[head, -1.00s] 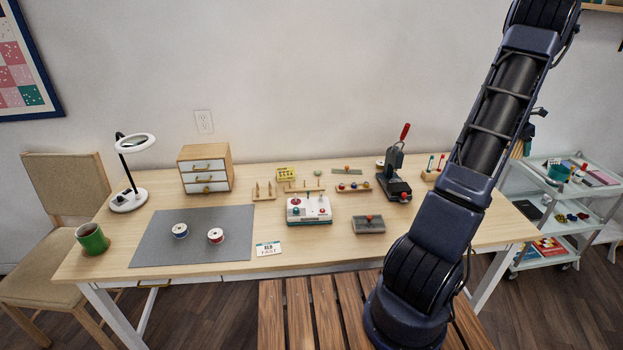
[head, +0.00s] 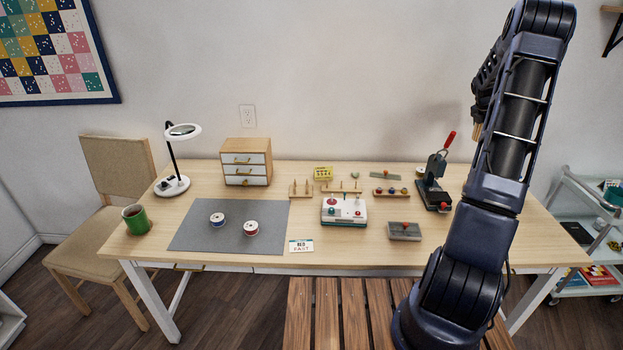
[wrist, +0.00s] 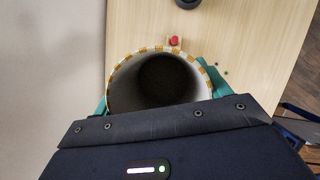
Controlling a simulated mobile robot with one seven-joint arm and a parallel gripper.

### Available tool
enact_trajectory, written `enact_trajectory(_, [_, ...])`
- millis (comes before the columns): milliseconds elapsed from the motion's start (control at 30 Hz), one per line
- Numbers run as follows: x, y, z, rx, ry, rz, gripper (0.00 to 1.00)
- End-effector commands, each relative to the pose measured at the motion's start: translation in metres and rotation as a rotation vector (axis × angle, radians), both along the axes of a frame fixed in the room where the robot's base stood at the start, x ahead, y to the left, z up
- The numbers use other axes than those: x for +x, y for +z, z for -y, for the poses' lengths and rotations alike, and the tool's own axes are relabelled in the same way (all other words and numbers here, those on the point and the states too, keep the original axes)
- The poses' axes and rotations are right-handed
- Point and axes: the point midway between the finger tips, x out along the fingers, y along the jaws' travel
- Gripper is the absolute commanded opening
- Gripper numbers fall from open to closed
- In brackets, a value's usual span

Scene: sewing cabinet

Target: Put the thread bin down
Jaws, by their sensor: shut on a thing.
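The thread bin (wrist: 125,84) is a round, open-topped container with a white and orange patterned rim. It fills the middle of the wrist view, and its inside looks dark. My gripper (wrist: 157,88) is shut on it, with a teal finger at each side of the bin. The light wood tabletop (wrist: 245,35) shows beyond and below the bin; the bin's base is hidden, and I cannot tell its height above the table. In the head view my arm hides most of the gripper, and I cannot make out the bin there.
The table (head: 270,255) holds a press with a red handle (head: 434,185) at right, a grey block (head: 404,231), a button box (head: 344,210), drawers (head: 246,161), a mat (head: 230,238) with two spools, a lamp (head: 172,185) and a green mug (head: 136,219). A trolley (head: 590,225) stands right.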

Motion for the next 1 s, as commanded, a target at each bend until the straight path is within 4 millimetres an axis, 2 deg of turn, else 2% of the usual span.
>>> enact_trajectory(33, [0.014, 0.000, -0.021, 0.000, 0.027, 0.001, 0.53])
enact_trajectory(200, [0.051, 0.000, -0.086, -0.001, 0.106, 0.001, 0.53])
enact_trajectory(367, [0.080, 0.000, -0.150, 0.000, 0.178, 0.001, 0.53])
enact_trajectory(500, [0.101, 0.000, -0.209, 0.001, 0.243, 0.000, 0.53])
enact_trajectory(800, [0.131, 0.000, -0.337, 0.000, 0.376, 0.001, 0.53])
enact_trajectory(1000, [0.140, 0.000, -0.424, 0.000, 0.466, 0.001, 0.53])
